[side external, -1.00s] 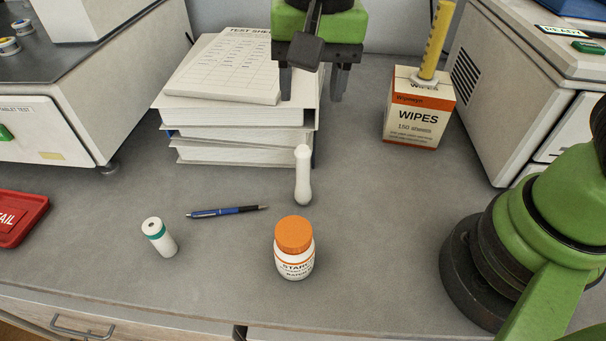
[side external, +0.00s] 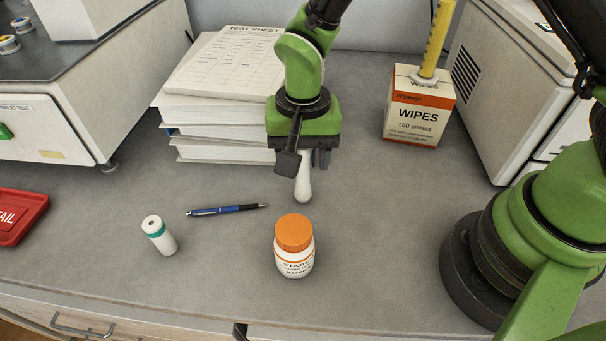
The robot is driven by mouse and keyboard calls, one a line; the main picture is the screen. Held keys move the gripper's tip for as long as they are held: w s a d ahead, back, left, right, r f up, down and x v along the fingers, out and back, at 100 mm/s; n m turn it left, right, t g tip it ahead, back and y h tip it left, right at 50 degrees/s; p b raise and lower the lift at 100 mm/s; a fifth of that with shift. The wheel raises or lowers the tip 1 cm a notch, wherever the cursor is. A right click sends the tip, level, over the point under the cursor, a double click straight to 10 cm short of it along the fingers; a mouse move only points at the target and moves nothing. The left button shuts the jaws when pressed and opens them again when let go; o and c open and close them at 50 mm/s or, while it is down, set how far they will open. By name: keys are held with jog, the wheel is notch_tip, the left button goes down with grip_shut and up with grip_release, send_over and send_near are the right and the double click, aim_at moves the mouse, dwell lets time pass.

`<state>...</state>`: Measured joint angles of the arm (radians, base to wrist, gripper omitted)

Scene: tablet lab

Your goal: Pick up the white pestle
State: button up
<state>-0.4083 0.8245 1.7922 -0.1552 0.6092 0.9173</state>
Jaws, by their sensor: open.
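The white pestle (side external: 304,188) stands upright on the grey bench, its wider rounded end down. My gripper (side external: 304,160) points down over the pestle's upper part, which it hides from view. The jaws are open, with one finger showing to the right of the pestle. The other finger is hidden behind the dark part on the gripper's front. I cannot tell whether either finger touches the pestle.
A white bottle with an orange cap (side external: 294,247) stands in front of the pestle. Stacked papers (side external: 225,115) are behind; a wipes box (side external: 417,108) is at back right. Bench right of the pestle is clear.

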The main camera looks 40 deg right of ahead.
grip_shut()
dwell(0.3)
